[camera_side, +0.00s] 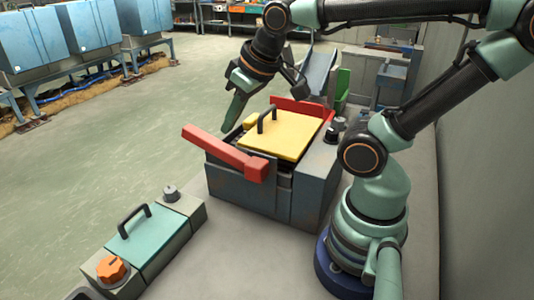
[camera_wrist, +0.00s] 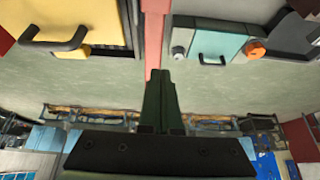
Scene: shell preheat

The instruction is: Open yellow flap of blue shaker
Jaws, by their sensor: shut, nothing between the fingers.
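The blue-grey shaker box (camera_side: 240,188) stands on the grey bench. Its yellow flap (camera_side: 290,143) lies across the top, with a dark arched handle near its far left edge. The flap and handle (camera_wrist: 55,44) also show at upper left in the wrist view. A red bar (camera_side: 222,152) runs along the shaker's near left side and appears in the wrist view (camera_wrist: 153,35). My gripper (camera_side: 229,118) is shut and empty, pointing down just left of the flap, apart from the handle. Its closed fingers (camera_wrist: 160,88) show in the wrist view.
A second unit with a teal lid (camera_side: 140,236), dark handle and orange knob (camera_side: 112,268) lies at the front left; its lid shows in the wrist view (camera_wrist: 213,46). A red panel (camera_side: 305,109) stands behind the flap. Open floor lies left.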

